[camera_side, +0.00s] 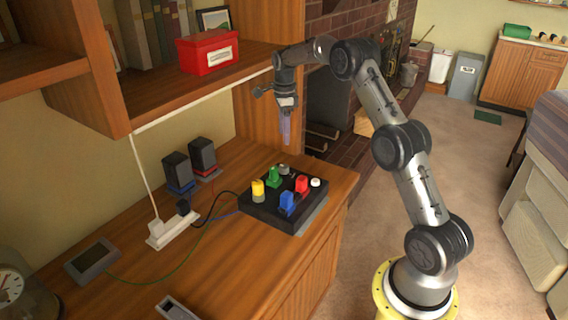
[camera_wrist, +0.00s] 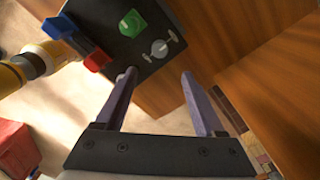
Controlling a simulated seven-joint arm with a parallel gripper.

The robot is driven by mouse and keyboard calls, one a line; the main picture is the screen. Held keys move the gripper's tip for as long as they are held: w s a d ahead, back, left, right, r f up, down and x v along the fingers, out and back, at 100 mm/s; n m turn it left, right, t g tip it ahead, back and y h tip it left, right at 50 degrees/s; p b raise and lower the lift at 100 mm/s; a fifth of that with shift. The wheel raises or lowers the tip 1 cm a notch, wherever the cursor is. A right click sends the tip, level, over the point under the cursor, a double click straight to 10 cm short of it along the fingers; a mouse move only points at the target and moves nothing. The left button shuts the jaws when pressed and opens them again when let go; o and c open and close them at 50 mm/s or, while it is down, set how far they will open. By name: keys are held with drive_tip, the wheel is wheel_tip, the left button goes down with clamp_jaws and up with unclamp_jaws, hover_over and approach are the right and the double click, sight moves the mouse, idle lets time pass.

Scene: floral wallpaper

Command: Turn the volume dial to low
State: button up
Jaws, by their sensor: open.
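A black control box (camera_side: 268,212) sits on the wooden desk. A round grey dial (camera_side: 283,168) is at its back edge. In the wrist view the silver dial (camera_wrist: 160,48) has a pale mark on each side, too small to read. My gripper (camera_side: 287,141) hangs pointing down above the back of the box, apart from the dial. In the wrist view my gripper (camera_wrist: 158,74) is open, with nothing between its two purple fingers. The dial appears just beyond the fingertips.
A shelf with a red box (camera_side: 207,51) overhangs the desk. Two speakers (camera_side: 190,162) and a power strip (camera_side: 172,230) lie left.

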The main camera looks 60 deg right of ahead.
sight(284, 166)
wheel_tip(284, 166, down, 12)
drive_tip(key=shift+f, duration=0.1)
idle(0.5)
clamp_jaws()
